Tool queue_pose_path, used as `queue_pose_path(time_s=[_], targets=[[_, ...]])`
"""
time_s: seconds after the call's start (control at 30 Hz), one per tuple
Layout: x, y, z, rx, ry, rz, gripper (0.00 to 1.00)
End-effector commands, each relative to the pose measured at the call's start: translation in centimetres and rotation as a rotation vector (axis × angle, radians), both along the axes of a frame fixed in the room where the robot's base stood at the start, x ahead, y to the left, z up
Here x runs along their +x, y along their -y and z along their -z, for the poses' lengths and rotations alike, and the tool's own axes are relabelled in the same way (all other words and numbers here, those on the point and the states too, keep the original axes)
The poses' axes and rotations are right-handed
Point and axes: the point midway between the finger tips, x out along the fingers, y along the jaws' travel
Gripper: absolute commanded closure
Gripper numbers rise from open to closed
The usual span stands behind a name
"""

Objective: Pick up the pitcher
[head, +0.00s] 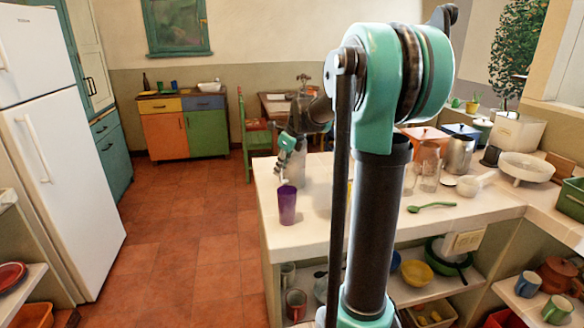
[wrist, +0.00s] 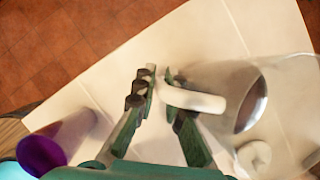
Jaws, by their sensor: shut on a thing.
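The pitcher (wrist: 285,95) is a clear vessel with a pale curved handle, at the right of the wrist view. My gripper (wrist: 160,78) is shut on the handle (wrist: 195,101), whose outer end lies between the fingertips. The clear body is to the right of the fingers. In the head view my gripper (head: 284,165) is at the counter's left end, just above and behind a purple cup. The pitcher is faint there and partly hidden by my arm. I cannot tell whether its base touches the counter.
The purple cup (head: 287,205) stands near the counter's left edge; it also shows in the wrist view (wrist: 58,143). To the right on the counter (head: 400,238) are a green spoon (head: 430,207), glass vessels, a metal canister (head: 459,155) and a white stand (head: 525,166). Open floor (head: 185,230) lies left.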

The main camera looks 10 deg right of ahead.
Motion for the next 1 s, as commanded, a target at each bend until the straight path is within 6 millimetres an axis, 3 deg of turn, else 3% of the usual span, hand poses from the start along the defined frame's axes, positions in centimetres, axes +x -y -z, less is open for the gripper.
queue_pose_path(time_s=[0.57,1.0], targets=[[0.0,0.0,-0.4,0.001,0.001,0.000,1.00],[0.0,0.0,-3.5,0.000,0.001,0.000,1.00]])
